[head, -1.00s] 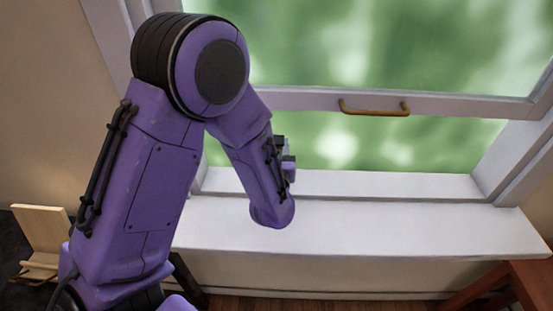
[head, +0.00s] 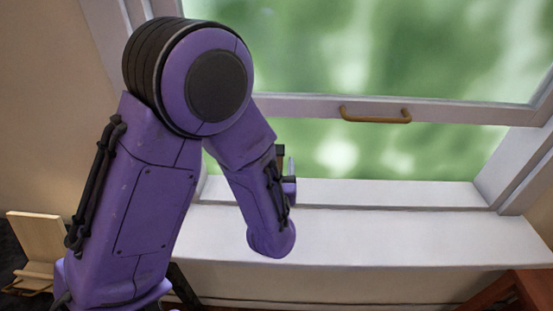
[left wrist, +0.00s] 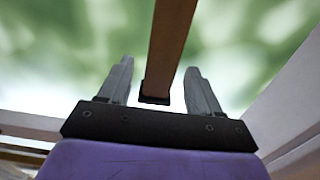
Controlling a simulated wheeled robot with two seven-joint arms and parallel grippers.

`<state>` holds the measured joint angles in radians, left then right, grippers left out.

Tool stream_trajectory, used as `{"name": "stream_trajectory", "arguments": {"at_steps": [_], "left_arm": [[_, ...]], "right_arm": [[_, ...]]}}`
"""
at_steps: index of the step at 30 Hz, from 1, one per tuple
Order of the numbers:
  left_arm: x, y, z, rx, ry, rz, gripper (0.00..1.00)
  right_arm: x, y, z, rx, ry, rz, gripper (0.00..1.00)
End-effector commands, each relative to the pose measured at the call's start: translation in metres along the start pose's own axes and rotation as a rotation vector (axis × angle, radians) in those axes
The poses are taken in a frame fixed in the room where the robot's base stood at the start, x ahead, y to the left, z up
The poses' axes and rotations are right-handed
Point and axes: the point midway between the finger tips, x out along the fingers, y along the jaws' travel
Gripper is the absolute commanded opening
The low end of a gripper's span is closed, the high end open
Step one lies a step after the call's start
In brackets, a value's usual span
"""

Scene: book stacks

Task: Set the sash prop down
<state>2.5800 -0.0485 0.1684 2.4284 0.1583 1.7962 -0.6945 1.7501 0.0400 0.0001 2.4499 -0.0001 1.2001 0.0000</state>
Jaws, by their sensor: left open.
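The sash prop (left wrist: 172,45) is a brown bar with a dark end cap. In the left wrist view it runs between the two fingers of my left gripper (left wrist: 158,67), with a visible gap on each side. The gripper is open. In the head view my left gripper (head: 290,178) is mostly hidden by my purple arm, in front of the window opening. A small brown piece beside it, probably the prop (head: 280,152), shows there. What its lower end touches is hidden. My right gripper is not in view.
The window sash (head: 310,104) with its brass handle (head: 375,115) stands raised above the white sill (head: 400,230). The sill right of my arm is clear. A wooden stand (head: 40,240) is at the lower left, and reddish-brown furniture (head: 520,290) at the lower right.

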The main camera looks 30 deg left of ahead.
Motion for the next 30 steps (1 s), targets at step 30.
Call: {"name": "stream_trajectory", "arguments": {"at_steps": [30], "left_arm": [[-0.08, 0.0, 0.0, 0.0, 0.001, -0.001, 0.64]], "right_arm": [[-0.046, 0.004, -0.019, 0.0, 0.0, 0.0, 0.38]]}}
